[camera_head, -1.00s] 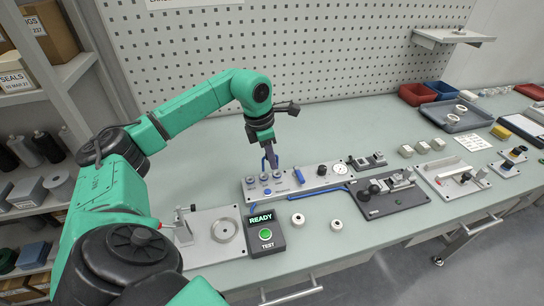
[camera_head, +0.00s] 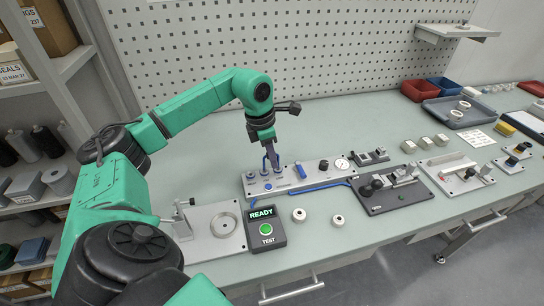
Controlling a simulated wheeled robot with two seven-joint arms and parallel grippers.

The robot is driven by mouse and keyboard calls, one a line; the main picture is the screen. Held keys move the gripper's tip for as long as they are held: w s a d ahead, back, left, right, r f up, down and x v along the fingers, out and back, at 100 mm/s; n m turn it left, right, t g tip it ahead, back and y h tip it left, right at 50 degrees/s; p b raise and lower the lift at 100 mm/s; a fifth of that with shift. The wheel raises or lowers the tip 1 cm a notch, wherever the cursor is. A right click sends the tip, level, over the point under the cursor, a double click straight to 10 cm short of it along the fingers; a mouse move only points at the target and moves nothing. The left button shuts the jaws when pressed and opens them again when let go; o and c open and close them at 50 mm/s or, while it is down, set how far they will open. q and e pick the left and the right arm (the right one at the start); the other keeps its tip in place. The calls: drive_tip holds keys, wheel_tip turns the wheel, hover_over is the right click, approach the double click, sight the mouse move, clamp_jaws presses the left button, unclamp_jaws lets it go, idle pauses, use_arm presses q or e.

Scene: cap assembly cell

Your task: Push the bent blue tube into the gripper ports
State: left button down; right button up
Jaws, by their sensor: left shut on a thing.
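The bent blue tube (camera_head: 264,164) stands upright above the left end of the grey port panel (camera_head: 314,176). My left gripper (camera_head: 272,158) is shut on the tube and points down over the ports. The tube's lower ends are close to the round ports (camera_head: 267,175), but I cannot tell whether they are seated. A second blue tube (camera_head: 322,185) lies along the front of the panel. My right gripper is not in view.
A test box (camera_head: 265,229) reading READY with a green button stands in front of the panel. A plate with a round seat (camera_head: 224,224) is left of it, and two white rings (camera_head: 299,215) right of it. A dark clamp fixture (camera_head: 392,191) stands right of the panel.

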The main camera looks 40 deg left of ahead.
use_arm(q)
drive_tip(key=shift+f+b, duration=0.6)
drive_tip(key=shift+f, duration=0.35)
idle(0.4)
drive_tip(key=c, duration=0.7)
unclamp_jaws()
drive_tip(key=shift+c, duration=0.2)
drive_tip(key=shift+r, duration=0.15)
drive_tip(key=shift+r, duration=0.35)
wheel_tip(320, 180, up, 13)
drive_tip(key=s+a, duration=0.1)
drive_tip(key=s, duration=0.1)
drive_tip(key=shift+s+a+r+p, duration=0.15)
drive_tip(key=shift+s+a+p, duration=0.05)
drive_tip(key=shift+a+p, duration=0.15)
